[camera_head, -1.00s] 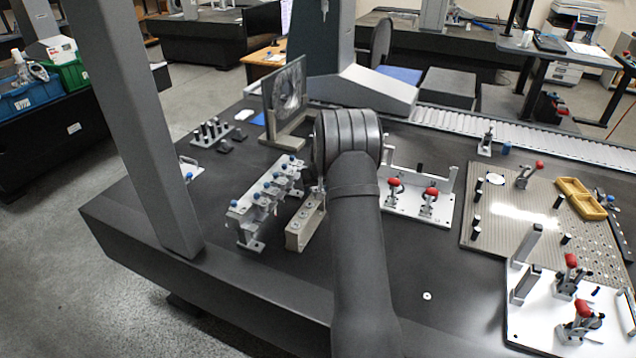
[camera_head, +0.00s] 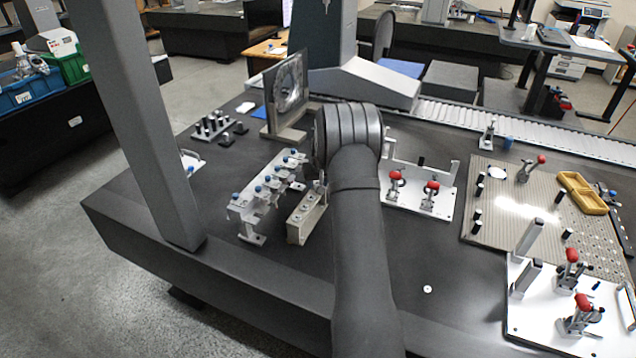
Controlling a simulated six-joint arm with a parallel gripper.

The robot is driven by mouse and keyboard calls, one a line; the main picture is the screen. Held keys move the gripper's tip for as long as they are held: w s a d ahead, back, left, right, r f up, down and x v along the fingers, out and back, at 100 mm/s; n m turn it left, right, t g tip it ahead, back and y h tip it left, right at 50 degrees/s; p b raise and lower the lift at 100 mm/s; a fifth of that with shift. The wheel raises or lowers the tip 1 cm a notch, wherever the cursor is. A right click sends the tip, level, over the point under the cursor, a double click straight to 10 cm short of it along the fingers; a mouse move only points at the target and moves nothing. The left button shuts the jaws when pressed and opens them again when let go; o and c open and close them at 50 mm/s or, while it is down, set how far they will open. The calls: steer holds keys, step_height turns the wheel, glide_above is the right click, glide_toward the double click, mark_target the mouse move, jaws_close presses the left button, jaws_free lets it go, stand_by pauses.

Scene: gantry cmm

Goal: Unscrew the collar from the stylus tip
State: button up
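The stylus tip and its collar cannot be made out at this size. A pale rack (camera_head: 243,204) with several blue-topped pieces stands on the dark table left of my arm. A beige block (camera_head: 298,232) with a row of round seats in its top stands between that rack and my arm. A thin upright piece shows at the block's far end, beside my dark wrist; I cannot tell what it is. My gripper is hidden behind my own arm, so its fingers and anything in them are out of sight.
A framed dark panel (camera_head: 286,90) stands behind the rack. Right of my arm is a white plate (camera_head: 405,202) with two red-handled clamps. Farther right are a perforated plate (camera_head: 500,235) with a yellow tray (camera_head: 577,199) and another clamp fixture (camera_head: 525,320). A column rises at the left.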

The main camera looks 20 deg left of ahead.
steer(key=m, duration=0.2)
steer(key=m+h, duration=0.1)
steer(key=m, duration=0.1)
steer(key=shift+t+h, duration=0.3)
steer(key=m, duration=0.2)
steer(key=m+h, duration=0.1)
steer(key=m, duration=0.1)
steer(key=shift+m+h, duration=0.3)
steer(key=m+h, duration=0.1)
steer(key=m, duration=0.4)
steer(key=shift+h, duration=0.4)
steer(key=c, duration=0.4)
steer(key=shift+d+f, duration=0.1)
steer(key=shift+o, duration=0.5)
